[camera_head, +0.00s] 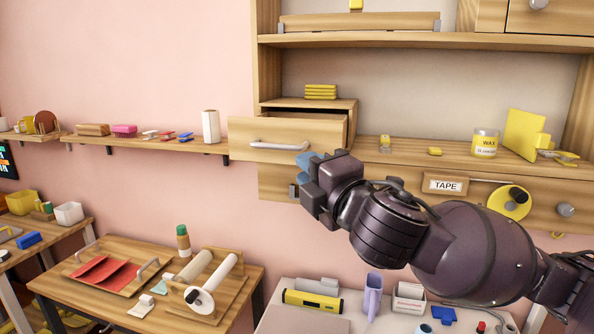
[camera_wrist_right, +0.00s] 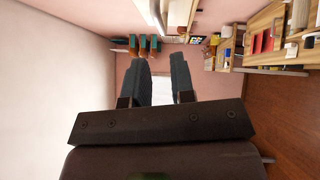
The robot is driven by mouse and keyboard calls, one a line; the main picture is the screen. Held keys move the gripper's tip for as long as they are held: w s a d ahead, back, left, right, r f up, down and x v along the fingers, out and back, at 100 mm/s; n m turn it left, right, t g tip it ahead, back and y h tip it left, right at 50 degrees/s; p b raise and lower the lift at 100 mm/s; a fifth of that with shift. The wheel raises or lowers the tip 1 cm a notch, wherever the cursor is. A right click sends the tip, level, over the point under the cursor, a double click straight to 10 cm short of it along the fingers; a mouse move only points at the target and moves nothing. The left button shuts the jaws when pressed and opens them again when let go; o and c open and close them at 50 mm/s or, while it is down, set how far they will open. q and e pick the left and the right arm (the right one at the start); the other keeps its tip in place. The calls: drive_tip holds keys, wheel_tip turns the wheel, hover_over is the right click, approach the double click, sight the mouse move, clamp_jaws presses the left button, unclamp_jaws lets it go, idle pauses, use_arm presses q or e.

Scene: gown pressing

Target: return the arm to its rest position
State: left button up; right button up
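My right arm (camera_head: 465,250) reaches in from the right side of the head view. Its dark gripper (camera_head: 308,174), with blue-grey fingers, is raised in front of the shelf unit, just right of the pulled-out drawer's handle in the picture. In the wrist view the two fingers (camera_wrist_right: 162,60) stand apart with a narrow gap and nothing between them. I cannot tell from the head view how far the gripper is from the drawer front. My left gripper and arm are not in view.
The wooden drawer (camera_head: 238,140) stands open, with a grey handle (camera_head: 280,145). A lower drawer with a TAPE label (camera_head: 445,185) is partly behind my arm.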

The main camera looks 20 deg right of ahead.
drive_tip(key=w+a+f+m+g+y, duration=0.1)
drive_tip(key=w+f+m+y, duration=0.45)
drive_tip(key=f, duration=0.35)
drive_tip(key=s+d+f+m+h, duration=0.2)
drive_tip(key=f+m, duration=0.2)
drive_tip(key=f, duration=0.5)
drive_tip(key=s+d+f+m+h, duration=0.1)
drive_tip(key=d+f+m+h, duration=0.2)
drive_tip(key=f, duration=0.6)
drive_tip(key=s+d+f+m+g+h, duration=0.2)
drive_tip(key=s+f+m+g, duration=0.1)
drive_tip(key=s+f, duration=0.8)
drive_tip(key=s+d+f+m+g+h, duration=0.2)
drive_tip(key=s+f+m, duration=0.3)
drive_tip(key=s+f, duration=0.6)
wheel_tip(320, 180, down, 4)
drive_tip(key=shift+s+d+r+g, duration=0.2)
drive_tip(key=shift+s+d+g, duration=0.1)
drive_tip(key=shift+d+g, duration=0.4)
